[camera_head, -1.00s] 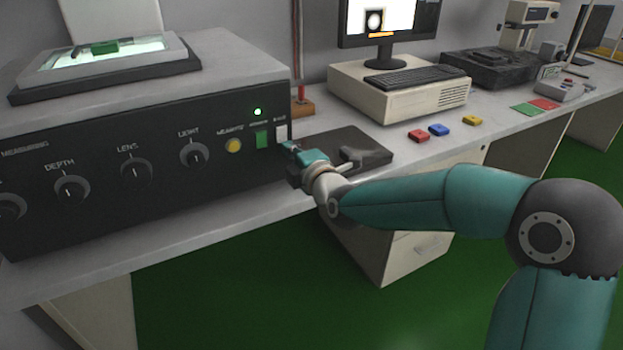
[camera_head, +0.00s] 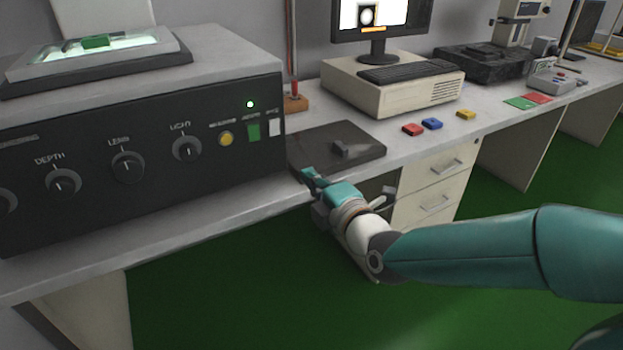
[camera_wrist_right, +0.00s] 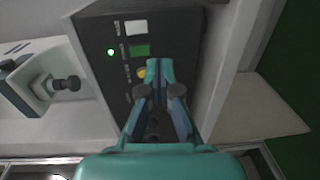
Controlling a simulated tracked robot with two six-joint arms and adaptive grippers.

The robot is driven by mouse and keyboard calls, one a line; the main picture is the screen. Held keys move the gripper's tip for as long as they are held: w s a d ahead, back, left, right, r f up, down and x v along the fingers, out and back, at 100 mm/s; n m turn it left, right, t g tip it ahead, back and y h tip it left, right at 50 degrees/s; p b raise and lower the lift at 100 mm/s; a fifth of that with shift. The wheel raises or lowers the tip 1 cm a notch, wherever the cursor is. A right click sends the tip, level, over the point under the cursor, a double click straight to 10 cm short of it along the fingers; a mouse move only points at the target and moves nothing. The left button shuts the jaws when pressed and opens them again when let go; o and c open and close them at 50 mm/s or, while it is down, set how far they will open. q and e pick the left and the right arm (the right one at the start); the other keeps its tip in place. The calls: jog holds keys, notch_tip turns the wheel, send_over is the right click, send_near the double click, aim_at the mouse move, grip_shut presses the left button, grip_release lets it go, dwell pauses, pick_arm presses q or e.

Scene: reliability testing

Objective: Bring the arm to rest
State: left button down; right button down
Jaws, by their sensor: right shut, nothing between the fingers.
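My right arm (camera_head: 470,248) comes in from the right in the head view, teal with a dark and white wrist. My right gripper (camera_head: 308,174) is at the front edge of the bench, near the right end of the black control panel and in front of the dark plate. In the right wrist view the gripper (camera_wrist_right: 158,68) is shut and empty, its fingers pointing toward the panel. The panel (camera_wrist_right: 128,75) shows a white button, a green button and a lit green lamp there. My left gripper is not in view.
The bench (camera_head: 180,218) runs across the view. The dark plate (camera_head: 350,135) lies beside the control box (camera_head: 100,165). Red (camera_head: 412,129), blue (camera_head: 432,123) and yellow (camera_head: 466,114) blocks lie beyond it. A drawer unit (camera_head: 440,185) stands under the bench. The green floor in front is open.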

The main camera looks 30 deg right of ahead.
jog(key=s+a+f+m+g+y, duration=0.15)
jog(key=f+g, duration=0.25)
jog(key=f, duration=1)
jog(key=s+a+f+g, duration=0.1)
jog(key=a+f+g, duration=0.2)
jog(key=f, duration=1.1)
jog(key=s+a+f+m+g+y, duration=0.1)
jog(key=s+a+f+m+g, duration=0.4)
jog(key=s+f, duration=0.45)
jog(key=s+a+f+m+g+y, duration=0.1)
jog(key=s+a+f+m+g, duration=0.25)
jog(key=s+f+m, duration=0.55)
notch_tip(320, 180, up, 24)
jog(key=s+m+g+p, duration=0.1)
jog(key=m+p, duration=0.4)
jog(key=p, duration=1.8)
jog(key=shift+s+d+p, duration=0.3)
jog(key=shift+s, duration=0.25)
